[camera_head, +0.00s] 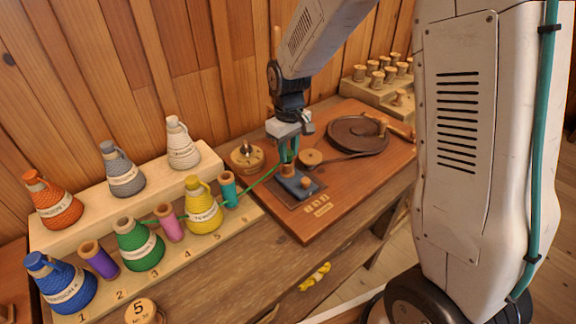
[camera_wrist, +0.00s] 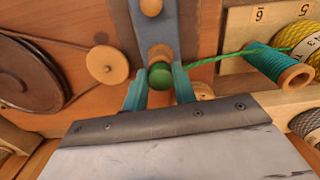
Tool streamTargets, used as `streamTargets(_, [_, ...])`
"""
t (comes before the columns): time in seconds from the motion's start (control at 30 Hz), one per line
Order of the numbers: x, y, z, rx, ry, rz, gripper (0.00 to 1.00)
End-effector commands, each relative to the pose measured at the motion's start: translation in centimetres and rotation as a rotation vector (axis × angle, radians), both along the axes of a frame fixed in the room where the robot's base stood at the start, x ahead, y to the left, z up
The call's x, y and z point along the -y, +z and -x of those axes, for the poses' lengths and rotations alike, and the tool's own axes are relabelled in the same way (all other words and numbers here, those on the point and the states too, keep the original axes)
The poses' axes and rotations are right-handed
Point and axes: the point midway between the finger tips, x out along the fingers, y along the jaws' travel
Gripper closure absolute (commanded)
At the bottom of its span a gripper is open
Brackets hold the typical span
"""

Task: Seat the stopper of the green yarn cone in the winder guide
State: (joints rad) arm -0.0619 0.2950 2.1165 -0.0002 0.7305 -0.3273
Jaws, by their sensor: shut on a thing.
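The green yarn cone (camera_head: 140,248) stands on the lower step of the numbered rack. A green strand runs from it to my gripper (camera_head: 288,155). In the wrist view, my gripper (camera_wrist: 160,84) has its teal fingers shut on the round green stopper (camera_wrist: 160,74). The winder guide, a blue piece (camera_head: 304,189) with wooden knobs, sits on the winder board. It also shows in the wrist view (camera_wrist: 150,32), right beyond the stopper. My gripper is over its back end. Whether the stopper touches the guide or is apart from it, I cannot tell.
A teal spool (camera_head: 229,189) stands close left of the guide, near the strand. A yellow cone (camera_head: 203,212) and a pink spool (camera_head: 169,223) are farther left. A round wooden-lidded pot (camera_head: 247,158) is behind. A dark wheel (camera_head: 357,135) with a belt lies right.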

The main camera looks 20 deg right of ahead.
Motion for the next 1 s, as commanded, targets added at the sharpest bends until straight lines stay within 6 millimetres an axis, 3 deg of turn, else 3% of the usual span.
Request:
streamTargets(0.27, [0.01, -1.19, 0.04, -0.002, 0.000, 0.000, 0.94])
streamTargets(0.3, [0.01, -1.10, 0.02, 0.000, 0.000, 0.000, 0.62])
streamTargets(0.37, [0.00, -1.08, 0.01, 0.000, 0.000, 0.000, 0.47])
streamTargets(0.57, [-0.01, -1.06, 0.00, 0.000, 0.000, 0.000, 0.47])
streamTargets(0.63, [-0.01, -1.06, 0.00, 0.000, 0.000, 0.000, 0.29])
streamTargets(1.0, [-0.02, -0.38, -0.08, 0.003, 0.000, 0.000, 0.29])
